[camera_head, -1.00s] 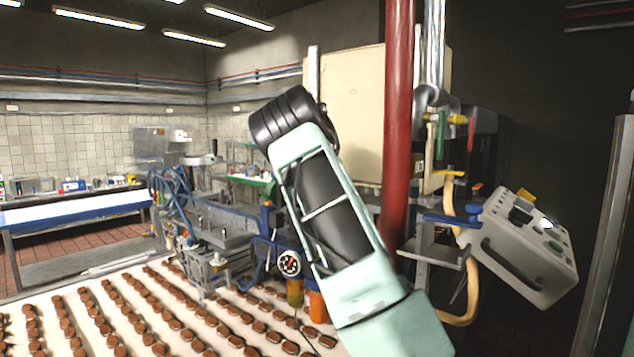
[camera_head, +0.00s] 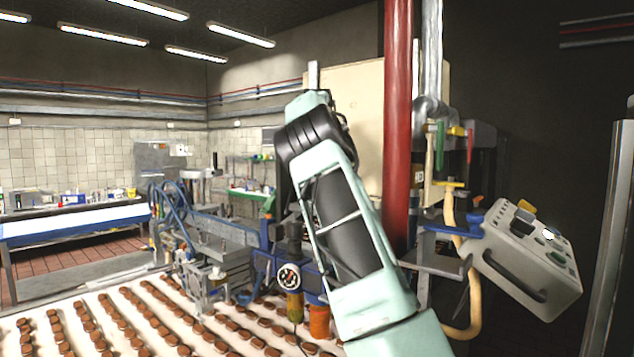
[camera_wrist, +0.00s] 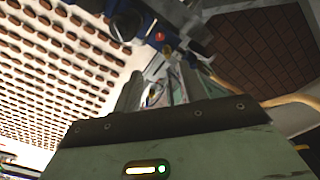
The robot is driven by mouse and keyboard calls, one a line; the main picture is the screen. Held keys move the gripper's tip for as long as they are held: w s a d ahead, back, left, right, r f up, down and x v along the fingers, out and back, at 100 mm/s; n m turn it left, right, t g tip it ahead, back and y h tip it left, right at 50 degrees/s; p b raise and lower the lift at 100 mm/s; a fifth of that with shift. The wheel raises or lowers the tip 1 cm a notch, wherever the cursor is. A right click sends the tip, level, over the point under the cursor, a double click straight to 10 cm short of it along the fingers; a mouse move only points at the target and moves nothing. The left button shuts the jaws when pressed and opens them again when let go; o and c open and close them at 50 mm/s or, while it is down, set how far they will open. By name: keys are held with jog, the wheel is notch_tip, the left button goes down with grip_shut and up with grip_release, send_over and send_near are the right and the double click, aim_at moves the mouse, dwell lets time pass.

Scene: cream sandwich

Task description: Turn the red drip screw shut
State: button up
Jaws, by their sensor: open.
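A small round red part (camera_wrist: 160,36) shows in the wrist view, beside dark cylinders on the blue machine; it may be the red drip screw, but it is too small to be sure. My gripper (camera_wrist: 160,90) is open, with its two grey fingers apart and nothing clearly held between them. The red part lies beyond the fingertips, apart from them. In the head view my gripper is hidden behind my arm. The blue machine (camera_head: 262,268) there carries a round gauge (camera_head: 289,276), and I cannot make out the screw.
A white conveyor (camera_head: 150,318) with rows of brown biscuits lies below and left. A red vertical pipe (camera_head: 397,130) stands close to my arm. A grey control box (camera_head: 522,262) hangs at right. A yellowish hose (camera_wrist: 290,100) runs right of my fingers.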

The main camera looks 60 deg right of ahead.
notch_tip(320, 180, down, 17)
jog(key=m+p, duration=0.1)
jog(key=m, duration=1.4)
jog(key=m+p, duration=0.2)
jog(key=m, duration=1.4)
jog(key=shift+f+m, duration=0.2)
jog(key=shift+m, duration=0.1)
grip_shut()
